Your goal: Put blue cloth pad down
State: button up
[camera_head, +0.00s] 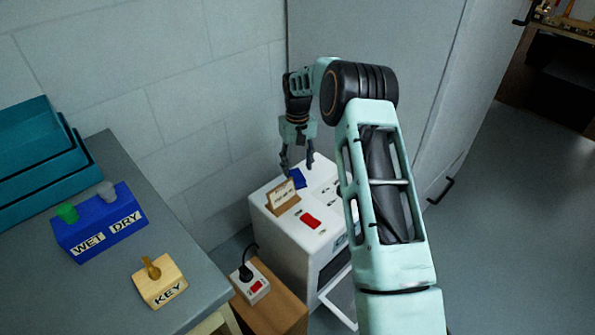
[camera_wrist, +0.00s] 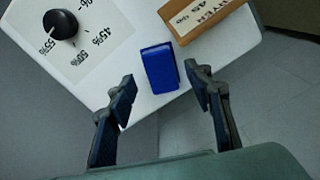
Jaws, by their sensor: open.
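The blue cloth pad (camera_wrist: 159,68) lies on the white top of a cabinet-like machine (camera_wrist: 228,50), near its edge, beside a brown sign block. In the head view the pad (camera_head: 298,178) shows just below my gripper (camera_head: 297,165), partly hidden by a finger. In the wrist view my gripper (camera_wrist: 160,95) is open, with one finger on each side and the pad centred between and a little beyond the tips. The fingers appear apart from the pad. Whether the pad is folded is too small to tell.
The brown sign (camera_wrist: 200,15) stands right beside the pad. A black dial (camera_wrist: 61,24) with percent marks is on the left. A red switch (camera_head: 310,220) is on the machine top. A grey bench (camera_head: 130,280) holds a blue WET/DRY box (camera_head: 100,225) and a KEY block (camera_head: 158,281).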

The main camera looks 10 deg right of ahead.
aim_at(297, 176)
notch_tip(297, 176, up, 8)
jog(key=p, duration=0.1)
jog(key=shift+p, duration=0.35)
jog(key=shift+r, duration=0.1)
